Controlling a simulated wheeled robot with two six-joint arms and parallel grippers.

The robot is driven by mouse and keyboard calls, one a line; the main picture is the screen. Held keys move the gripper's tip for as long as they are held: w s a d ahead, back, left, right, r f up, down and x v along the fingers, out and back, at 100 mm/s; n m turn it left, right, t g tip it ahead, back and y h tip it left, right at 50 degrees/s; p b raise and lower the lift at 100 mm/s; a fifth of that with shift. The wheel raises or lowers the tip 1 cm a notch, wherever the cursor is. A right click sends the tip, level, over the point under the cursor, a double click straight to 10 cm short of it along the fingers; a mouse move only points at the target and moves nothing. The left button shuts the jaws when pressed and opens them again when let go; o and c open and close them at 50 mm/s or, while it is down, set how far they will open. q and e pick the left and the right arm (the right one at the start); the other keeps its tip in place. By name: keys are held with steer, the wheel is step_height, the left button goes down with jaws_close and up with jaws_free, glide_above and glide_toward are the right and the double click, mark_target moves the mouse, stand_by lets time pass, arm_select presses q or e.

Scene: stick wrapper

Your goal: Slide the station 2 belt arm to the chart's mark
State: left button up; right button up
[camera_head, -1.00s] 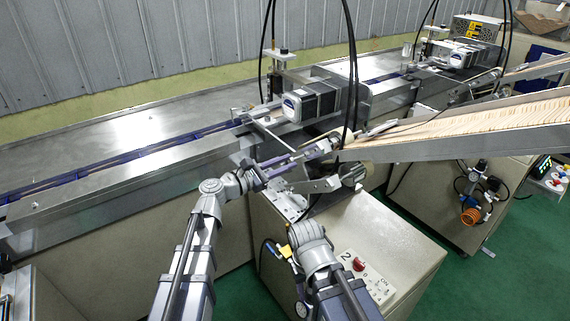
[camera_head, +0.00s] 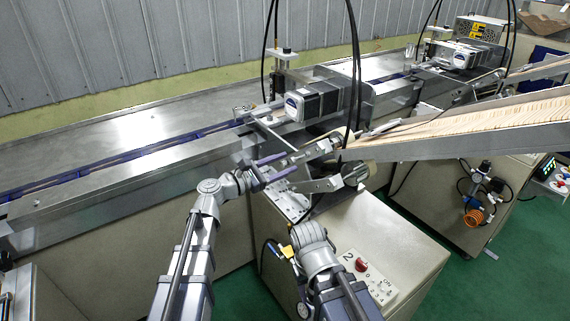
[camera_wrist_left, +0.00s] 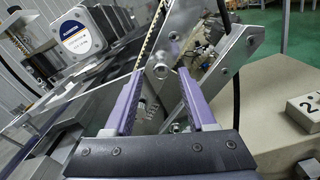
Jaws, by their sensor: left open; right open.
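Bare metal bars of this mechanism (camera_wrist_left: 232,62) rise beyond my fingers in the left wrist view. My left gripper (camera_head: 291,163) is open, its two purple fingers apart and pointing at the mechanism. In the left wrist view the gripper (camera_wrist_left: 160,76) shows nothing clearly held. My right gripper's fingers are hidden behind its wrist. I cannot make out a chart.
A motor block (camera_head: 312,101) stands on the long steel conveyor table (camera_head: 130,128) behind the left gripper. A chute full of sticks (camera_head: 460,128) slopes in from the right. Black cables hang in front of the machine. The cabinet top (camera_head: 385,235) is mostly clear.

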arm_select(q)
steer(key=v, duration=0.7)
steer(key=s+d+f+m+g+y+p, duration=0.5)
steer(key=s+d+f+m+g, duration=0.4)
steer(key=s+m, duration=0.4)
steer(key=s+a+f+m+g+y+p, duration=0.1)
steer(key=s+a+f+m+y+p, duration=0.2)
steer(key=s+a+m+y, duration=0.4)
steer(key=s+f+m+y, duration=0.1)
steer(key=s+m+y, duration=0.1)
steer(key=m+y, duration=0.2)
steer(key=shift+s+f+m+g, duration=0.2)
steer(key=shift+f+m+g, duration=0.2)
steer(key=shift+m, duration=0.3)
steer(key=shift+d, duration=0.1)
